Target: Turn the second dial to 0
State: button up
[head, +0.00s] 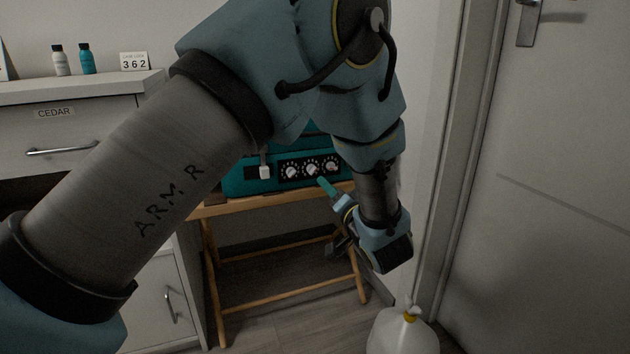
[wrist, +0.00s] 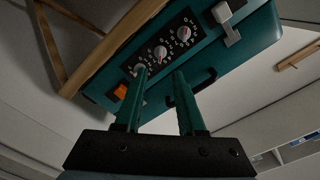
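A teal case (head: 240,182) stands on a wooden stand and carries a black panel with three white-marked dials. The second dial (head: 312,169) is the middle one, and it also shows in the wrist view (wrist: 160,52). Its exact setting is too small to read. My gripper (wrist: 160,73) has its two teal fingers apart with nothing between them. The fingers point toward the panel, below the middle dial in the wrist view. In the head view a fingertip shows just under the panel's right part. I see no clear contact with any dial.
The first dial (head: 291,172) and third dial (head: 331,167) sit close on either side. A pale latch (head: 264,168) is left of the panel. An orange switch (wrist: 121,91) shows in the wrist view.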

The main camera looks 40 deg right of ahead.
aim_at(314, 172)
jog(key=b+x, duration=0.2)
jog(key=x, duration=0.7)
jog(key=shift+w+d, duration=0.1)
jog(key=shift+w, duration=0.25)
grip_shut()
